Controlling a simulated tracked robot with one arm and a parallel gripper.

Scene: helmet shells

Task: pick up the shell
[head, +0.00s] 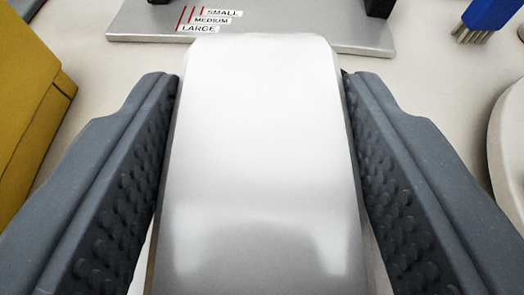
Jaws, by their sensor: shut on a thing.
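A smooth, glossy white-to-grey piece, which looks like the shell (262,140), fills the middle of the head view. It runs from the bottom edge up to the grey plate behind. My gripper (262,85) has one dark, studded finger on each side of it, and the fingers are shut on it. The near end of the shell is cut off by the bottom of the picture. I cannot tell whether it is clear of the surface below.
A grey metal plate (330,32) with labels SMALL, MEDIUM and LARGE and red lines lies behind. A yellow block (30,100) is at left. A blue-handled brush (487,15) is at top right. A pale round-edged object (510,145) is at right. Light table surface shows between.

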